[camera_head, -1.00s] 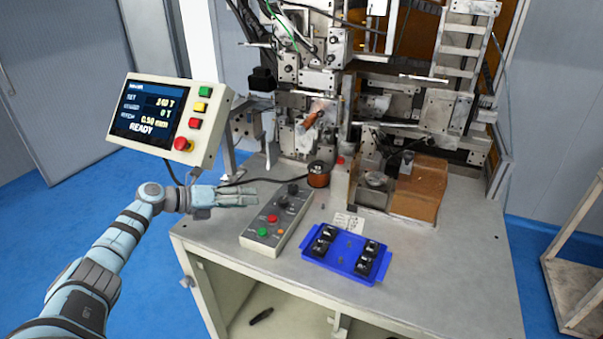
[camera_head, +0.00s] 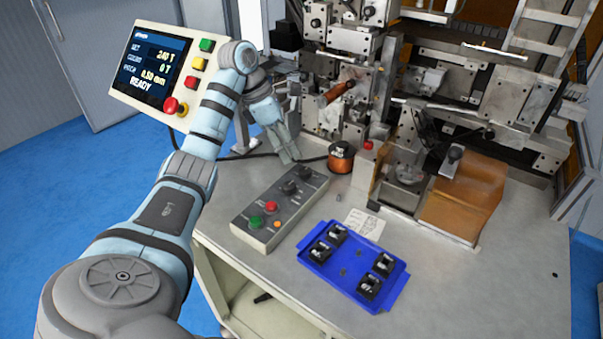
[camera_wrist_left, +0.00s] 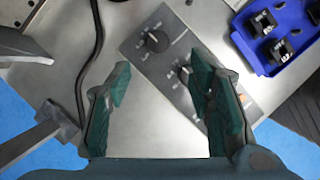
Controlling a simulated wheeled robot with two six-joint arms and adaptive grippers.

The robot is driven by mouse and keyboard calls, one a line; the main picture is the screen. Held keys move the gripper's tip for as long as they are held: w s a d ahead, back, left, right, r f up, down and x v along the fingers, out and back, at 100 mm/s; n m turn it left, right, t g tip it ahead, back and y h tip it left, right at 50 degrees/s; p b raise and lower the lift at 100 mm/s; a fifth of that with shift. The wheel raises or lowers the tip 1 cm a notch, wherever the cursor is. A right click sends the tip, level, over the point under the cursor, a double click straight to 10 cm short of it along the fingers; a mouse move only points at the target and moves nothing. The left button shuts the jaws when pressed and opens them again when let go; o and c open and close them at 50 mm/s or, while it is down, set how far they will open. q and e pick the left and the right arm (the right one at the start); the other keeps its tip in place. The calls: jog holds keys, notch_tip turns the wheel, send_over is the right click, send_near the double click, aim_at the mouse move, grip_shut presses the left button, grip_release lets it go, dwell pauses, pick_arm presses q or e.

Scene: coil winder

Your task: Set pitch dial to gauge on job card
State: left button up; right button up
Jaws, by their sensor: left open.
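The grey control box (camera_head: 250,222) lies on the bench and carries two black dials, a far one (camera_head: 304,172) and a nearer one (camera_head: 290,187); I cannot read which is the pitch dial. In the left wrist view, the far dial (camera_wrist_left: 157,40) lies ahead between the fingers and the nearer dial (camera_wrist_left: 184,72) is beside the right finger. My left gripper (camera_head: 288,155) is open and empty, pointing down above the bench by the box's far end. The job card (camera_head: 365,223) lies behind the blue tray; its print is too small to read. The display (camera_head: 152,68) shows pitch 0.50 mm.
The blue tray (camera_head: 340,278) holds several black parts to the right of the box. A copper wire spool (camera_head: 341,157) stands close to the gripper, with a black cable running by it. The winding machine (camera_head: 440,100) fills the back.

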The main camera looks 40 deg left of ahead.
aim_at(304, 170)
pick_arm(q)
jog(key=x, duration=0.9)
jog(key=shift+w+a+r, duration=0.1)
jog(key=shift+w, duration=0.2)
jog(key=shift+s+r, duration=0.1)
jog(key=shift+s, duration=0.1)
jog(key=shift+c, duration=0.9)
grip_shut()
pick_arm(e)
jog(key=shift+w+f, duration=0.4)
jog(key=shift+f, duration=0.3)
